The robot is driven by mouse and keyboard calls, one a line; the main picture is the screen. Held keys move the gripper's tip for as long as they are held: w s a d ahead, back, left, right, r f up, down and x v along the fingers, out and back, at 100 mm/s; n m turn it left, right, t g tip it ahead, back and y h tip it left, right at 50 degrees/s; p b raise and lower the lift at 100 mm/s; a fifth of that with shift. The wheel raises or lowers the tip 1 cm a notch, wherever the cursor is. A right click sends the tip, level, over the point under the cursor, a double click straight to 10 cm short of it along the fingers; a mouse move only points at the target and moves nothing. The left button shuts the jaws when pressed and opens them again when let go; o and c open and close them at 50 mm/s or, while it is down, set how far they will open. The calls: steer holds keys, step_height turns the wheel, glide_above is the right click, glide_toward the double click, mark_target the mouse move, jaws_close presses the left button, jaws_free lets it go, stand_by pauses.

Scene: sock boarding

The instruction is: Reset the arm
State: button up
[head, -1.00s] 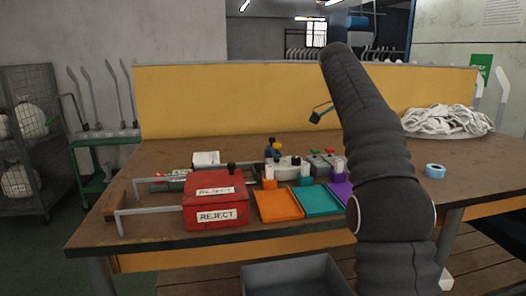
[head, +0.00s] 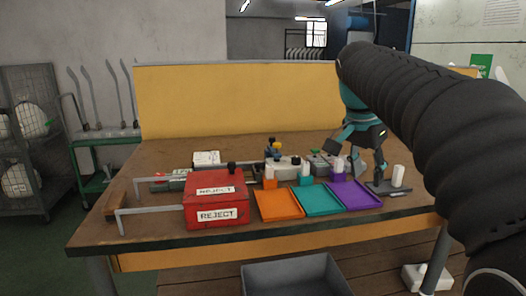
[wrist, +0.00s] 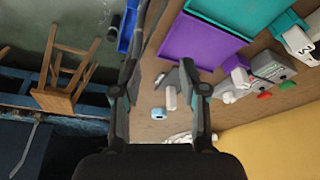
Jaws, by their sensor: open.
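My gripper (head: 360,165) hangs fingers-down over the right part of the workbench, just right of the purple tray (head: 354,195). It is open. In the wrist view its two fingers (wrist: 160,95) are spread wide with nothing held between them. Beyond them on the bench are a white upright piece (wrist: 171,98) and a blue tape roll (wrist: 159,113). In the head view the white piece (head: 398,176) stands on a dark base close to the gripper. My arm crosses the right side and hides the tape roll and the white pile there.
A red reject box (head: 216,200) stands at the bench's front left. An orange tray (head: 278,204) and a teal tray (head: 317,200) lie beside the purple one. A yellow panel (head: 230,100) closes the back. A grey bin (head: 295,275) is below the front edge.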

steer(key=s+a+f+n+t+y, duration=0.1)
steer(key=s+a+f+n, duration=0.1)
steer(key=s+f, duration=0.4)
steer(key=s+a+f+n+t+y, duration=0.1)
steer(key=s+a+f+n, duration=0.1)
steer(key=s+f+n, duration=0.3)
steer(key=s+a+f+n+t+y, duration=0.1)
steer(key=s+a+f+n, duration=0.1)
steer(key=s+f, duration=0.6)
steer(key=s+n, duration=0.1)
steer(key=s, duration=0.2)
steer(key=shift+f+n, duration=0.3)
steer(key=shift+n, duration=0.1)
steer(key=shift+a, duration=0.1)
